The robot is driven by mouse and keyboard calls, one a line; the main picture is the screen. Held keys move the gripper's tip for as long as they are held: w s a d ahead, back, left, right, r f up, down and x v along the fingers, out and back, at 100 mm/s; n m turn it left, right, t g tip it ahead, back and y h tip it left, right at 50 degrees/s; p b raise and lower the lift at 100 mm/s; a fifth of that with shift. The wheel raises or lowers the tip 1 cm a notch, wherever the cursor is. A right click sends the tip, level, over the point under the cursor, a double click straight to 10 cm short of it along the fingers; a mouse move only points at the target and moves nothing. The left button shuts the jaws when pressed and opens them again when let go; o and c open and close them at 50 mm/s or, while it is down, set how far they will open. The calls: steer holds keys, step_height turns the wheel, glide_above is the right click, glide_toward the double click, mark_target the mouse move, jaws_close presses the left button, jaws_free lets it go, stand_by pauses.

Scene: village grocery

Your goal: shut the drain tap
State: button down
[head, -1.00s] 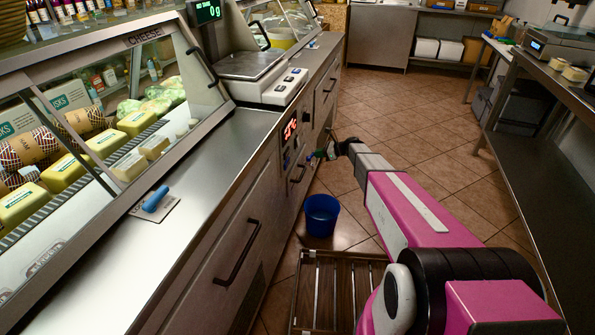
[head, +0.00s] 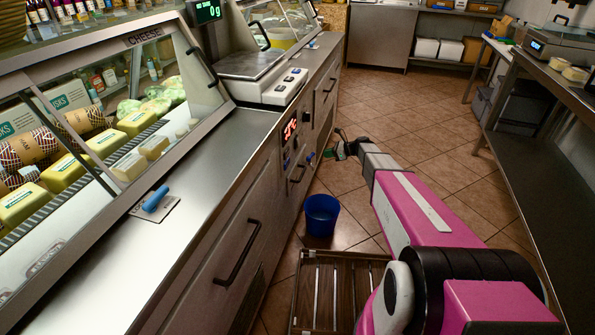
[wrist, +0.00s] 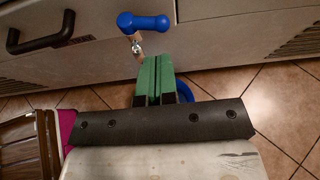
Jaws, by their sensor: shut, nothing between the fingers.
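The drain tap (wrist: 144,23) sticks out of the counter's front panel. In the wrist view its blue handle lies crosswise, with a small metal spout below it. In the head view it is a tiny blue spot (head: 311,158) low on the counter. My gripper (wrist: 157,58) has green fingers pressed together with nothing between them. The fingertips are just below the handle in the wrist view, near the spout; I cannot tell if they touch. In the head view my gripper (head: 335,152) is right of the tap, apart from the handle.
A blue bucket (head: 321,214) stands on the tiles below the tap, partly hidden behind my fingers in the wrist view. A dark drawer handle (wrist: 40,33) sticks out left of the tap. A slatted crate (head: 335,257) lies nearer. The tiled aisle to the right is clear.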

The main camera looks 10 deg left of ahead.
steer(key=shift+s+d+r, duration=0.15)
steer(key=shift+d+r, duration=0.05)
steer(key=shift+d, duration=0.65)
steer(key=shift+s+d+r, duration=0.15)
steer(key=shift+s+d, duration=0.05)
steer(key=shift+d, duration=0.7)
steer(key=shift+s+d+r, duration=0.15)
steer(key=shift+d+r, duration=0.05)
steer(key=shift+d, duration=0.65)
